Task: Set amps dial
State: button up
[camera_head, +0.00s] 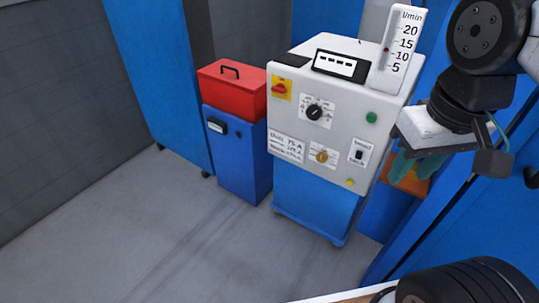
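A light grey machine panel (345,128) stands on a blue base. A black round dial (314,112) with a pointer sits on a white scale plate in its upper middle. A smaller yellow knob (322,156) sits on another white plate below. The dial markings are too small to read, so I cannot tell which is marked amps. A white label (286,146) at the lower left lists values ending in "A". My gripper (412,172) has teal fingers. It hangs right of the panel, apart from both dials, and appears open and empty.
The panel also carries a red switch on yellow (279,89), a green button (371,118) and a black rocker switch (359,155). A flow gauge (403,50) and black display box (341,65) stand on top. A red toolbox (232,91) rests on a blue cabinet (237,150). The floor in front is clear.

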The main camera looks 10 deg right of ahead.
aim_at(314, 112)
jog(key=z, duration=0.5)
jog(key=k, duration=1.15)
jog(key=u, duration=0.45)
jog(key=i, duration=1.4)
jog(key=z, duration=0.2)
